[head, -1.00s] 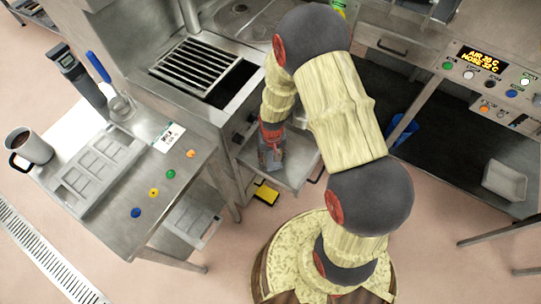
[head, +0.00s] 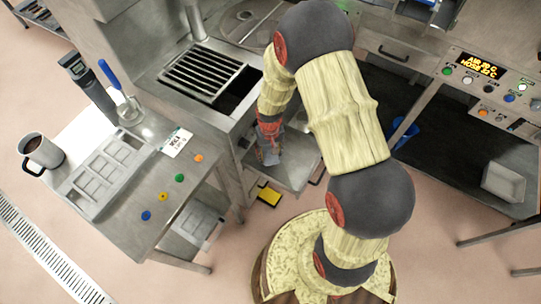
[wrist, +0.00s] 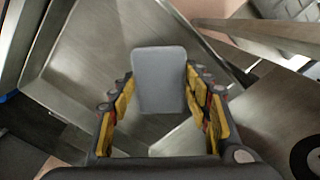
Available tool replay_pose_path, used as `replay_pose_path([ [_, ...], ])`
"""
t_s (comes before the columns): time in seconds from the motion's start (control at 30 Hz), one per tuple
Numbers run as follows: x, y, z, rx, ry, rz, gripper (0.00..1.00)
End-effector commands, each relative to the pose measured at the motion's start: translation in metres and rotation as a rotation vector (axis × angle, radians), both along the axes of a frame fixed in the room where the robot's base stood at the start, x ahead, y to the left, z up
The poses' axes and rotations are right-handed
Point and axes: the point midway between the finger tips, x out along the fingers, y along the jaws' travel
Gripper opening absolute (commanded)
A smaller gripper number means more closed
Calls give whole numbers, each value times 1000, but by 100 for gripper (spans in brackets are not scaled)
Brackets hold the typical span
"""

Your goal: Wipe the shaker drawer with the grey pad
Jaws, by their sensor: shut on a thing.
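The shaker drawer (head: 296,174) is an open bare metal tray under the sink counter, in the middle of the head view. In the wrist view its metal floor and raised rim (wrist: 90,55) fill much of the upper left. My gripper (wrist: 160,92) is shut on the grey pad (wrist: 158,70), a flat rounded rectangle held between its yellow-padded fingers. In the head view my gripper (head: 269,150) is over the drawer's left part, and my arm hides some of it. I cannot tell whether the pad touches the drawer floor.
The sink counter with a slatted grate (head: 203,68) stands behind and left of the drawer. A side table (head: 130,230) with a mould and a mug (head: 42,150) is at left. A yellow pedal-like object (head: 268,195) is on the floor. A control panel (head: 487,80) stands at right.

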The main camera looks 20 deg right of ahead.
Motion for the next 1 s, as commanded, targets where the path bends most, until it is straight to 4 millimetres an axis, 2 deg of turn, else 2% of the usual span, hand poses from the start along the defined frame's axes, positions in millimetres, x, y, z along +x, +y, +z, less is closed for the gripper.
replay_pose_path([
  [0.03,2,0,8,0,-1,0,21],
  [0.33,9,-1,32,0,-1,0,21],
  [1.0,9,-1,34,0,0,1,21],
])
